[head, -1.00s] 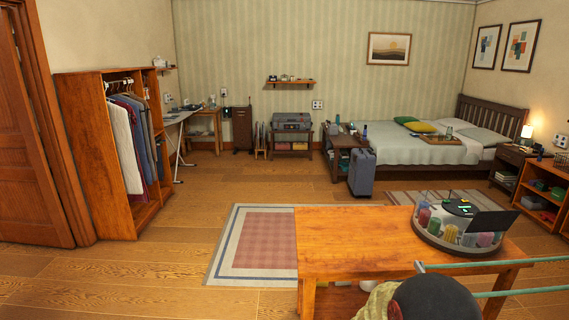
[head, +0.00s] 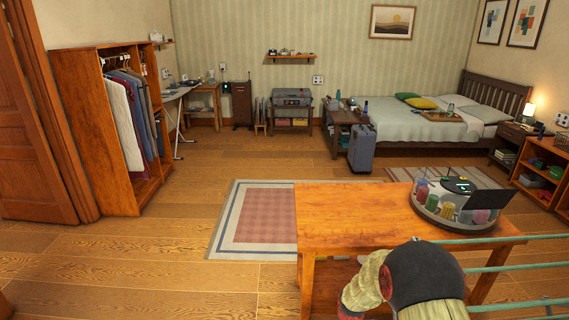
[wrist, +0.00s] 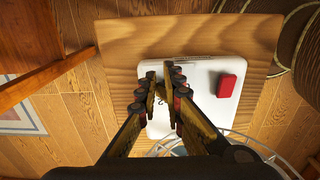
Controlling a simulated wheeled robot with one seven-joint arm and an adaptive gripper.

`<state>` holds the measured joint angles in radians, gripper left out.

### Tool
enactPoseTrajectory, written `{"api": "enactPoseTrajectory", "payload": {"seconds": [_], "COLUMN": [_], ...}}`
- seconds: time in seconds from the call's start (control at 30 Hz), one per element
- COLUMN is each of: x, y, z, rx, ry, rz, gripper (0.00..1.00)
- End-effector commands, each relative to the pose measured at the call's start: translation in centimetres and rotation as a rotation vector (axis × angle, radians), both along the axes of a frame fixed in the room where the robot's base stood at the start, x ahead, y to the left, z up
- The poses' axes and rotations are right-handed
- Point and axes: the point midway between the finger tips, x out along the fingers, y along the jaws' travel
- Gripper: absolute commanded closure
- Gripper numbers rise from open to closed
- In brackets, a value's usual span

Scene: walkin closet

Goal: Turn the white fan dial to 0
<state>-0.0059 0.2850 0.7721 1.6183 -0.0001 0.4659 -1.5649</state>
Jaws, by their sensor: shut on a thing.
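In the wrist view, the white fan base (wrist: 202,112) lies on a wooden surface, with part of the round wire grille (wrist: 262,150) below it. A dark printed mark shows on the white face beside the fingers. My gripper (wrist: 165,82) is over this face, its dark fingertips close together and shut on the dial, which they almost wholly hide. The dial's pointer and setting cannot be read. A red block-like part (wrist: 231,78) is on the white face to the right of the fingers. The head view does not show the fingertips.
In the head view, a wooden table (head: 345,215) stands in front of me, bearing a round tray (head: 440,222) with colored jars and a dark flat panel. A rug (head: 228,240) lies left of it. The floor at left is clear, up to the wardrobe (head: 92,150).

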Motion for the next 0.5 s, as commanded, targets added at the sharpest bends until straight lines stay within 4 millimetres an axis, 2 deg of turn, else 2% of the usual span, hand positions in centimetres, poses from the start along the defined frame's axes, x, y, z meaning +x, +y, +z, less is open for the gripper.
{"api": "enactPoseTrajectory", "payload": {"seconds": [0.5], "x": [0.33], "y": [-0.7], "z": [0.01], "rx": [0.0], "ry": [0.0], "rz": [0.0], "gripper": [1.0]}}
